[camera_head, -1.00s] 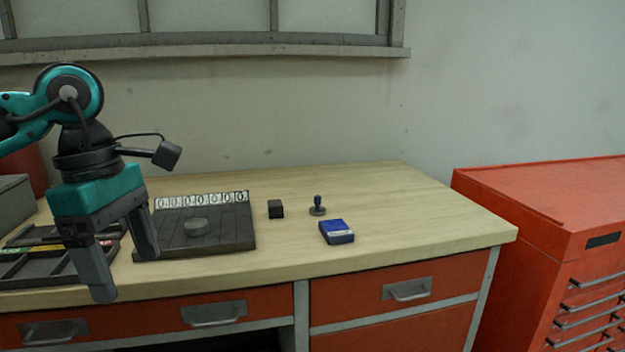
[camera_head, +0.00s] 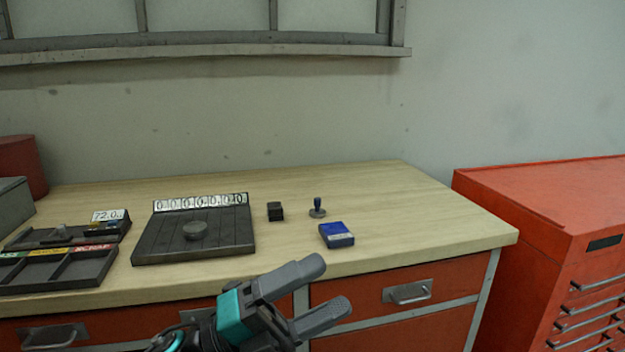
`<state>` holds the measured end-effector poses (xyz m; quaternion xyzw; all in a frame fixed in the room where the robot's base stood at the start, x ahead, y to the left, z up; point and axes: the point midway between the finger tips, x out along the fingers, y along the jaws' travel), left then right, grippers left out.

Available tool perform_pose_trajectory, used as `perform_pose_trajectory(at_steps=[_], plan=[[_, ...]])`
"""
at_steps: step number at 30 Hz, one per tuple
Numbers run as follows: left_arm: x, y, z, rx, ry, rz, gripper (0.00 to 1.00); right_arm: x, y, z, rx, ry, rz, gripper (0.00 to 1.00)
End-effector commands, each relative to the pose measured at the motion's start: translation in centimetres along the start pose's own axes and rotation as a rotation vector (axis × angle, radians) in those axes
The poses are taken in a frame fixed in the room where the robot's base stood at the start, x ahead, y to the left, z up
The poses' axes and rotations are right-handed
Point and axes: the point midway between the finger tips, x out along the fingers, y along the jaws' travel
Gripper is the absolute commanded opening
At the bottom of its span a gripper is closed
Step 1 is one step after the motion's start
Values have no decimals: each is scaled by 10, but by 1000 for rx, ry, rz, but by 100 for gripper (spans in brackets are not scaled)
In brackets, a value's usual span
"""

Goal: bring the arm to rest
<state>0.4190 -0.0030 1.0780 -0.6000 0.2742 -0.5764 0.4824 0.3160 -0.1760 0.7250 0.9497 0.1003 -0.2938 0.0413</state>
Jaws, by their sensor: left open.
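My left gripper (camera_head: 322,292) is low in front of the workbench, at the bottom middle of the head view. Its two grey fingers are spread apart and point right. Nothing is between them. The teal gripper body (camera_head: 234,318) shows behind the fingers, and most of the arm is below the picture. My right gripper is not in view.
The wooden workbench (camera_head: 400,215) holds a dark slotted board (camera_head: 165,243) with a round grey piece (camera_head: 195,230), a black block (camera_head: 275,211), a stamp-like piece (camera_head: 317,208), a blue box (camera_head: 336,235) and dark trays (camera_head: 60,268). A red cabinet (camera_head: 540,200) stands right.

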Motion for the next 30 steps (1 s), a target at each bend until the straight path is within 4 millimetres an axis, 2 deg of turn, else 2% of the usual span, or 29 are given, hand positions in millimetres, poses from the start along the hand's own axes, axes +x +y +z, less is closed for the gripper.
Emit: perform_pose_trajectory(at_steps=[5,8,10,14,15,19,21,24,30], plan=[[-49,41,30,-375,-418,-53,82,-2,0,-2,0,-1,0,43],[-92,74,38,-582,-656,-69,82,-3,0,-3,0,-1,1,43],[-127,99,35,-728,-825,-77,82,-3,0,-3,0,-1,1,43],[-199,149,10,-991,-1141,-85,82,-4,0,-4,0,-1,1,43],[-222,163,-3,-1068,-1237,-86,82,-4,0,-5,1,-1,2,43],[-279,196,-47,-1258,-1486,-87,82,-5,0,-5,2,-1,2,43],[-300,206,-68,-1328,-1581,-88,82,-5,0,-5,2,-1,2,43],[-319,214,-88,-1388,-1666,-88,82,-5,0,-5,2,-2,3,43],[-328,217,-98,-1419,-1710,-88,82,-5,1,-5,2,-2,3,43]])
